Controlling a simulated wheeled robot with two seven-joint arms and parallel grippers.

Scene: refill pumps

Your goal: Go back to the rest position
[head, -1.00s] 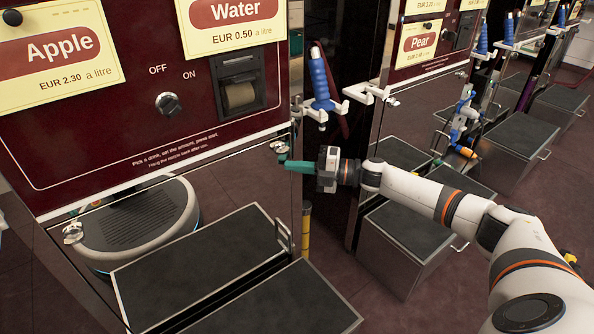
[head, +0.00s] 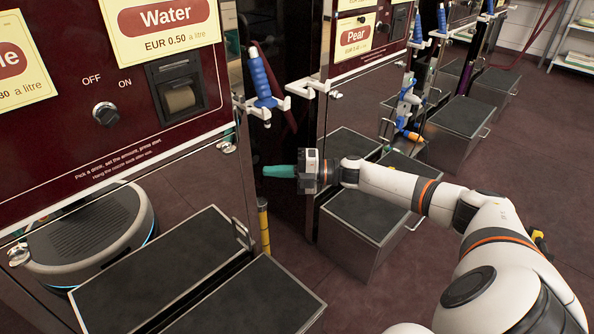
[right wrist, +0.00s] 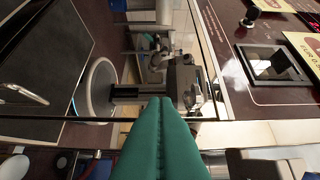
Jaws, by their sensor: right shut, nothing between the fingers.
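My right gripper (head: 281,171) has green fingers that are shut and empty. In the head view it points left, in the gap beside the dark red drinks machine (head: 70,120), below the blue nozzle. In the right wrist view the green fingers (right wrist: 158,135) lie together with nothing between them. They are apart from the machine's mirrored lower panel. My right arm comes in from the lower right of the head view. My left gripper is not in view.
A blue nozzle (head: 262,80) hangs in a white holder (head: 266,103) above the gripper. Black-topped steps (head: 158,270) stand in front of the machine. A yellow post (head: 264,226) is below the gripper. Open floor (head: 540,190) lies further right.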

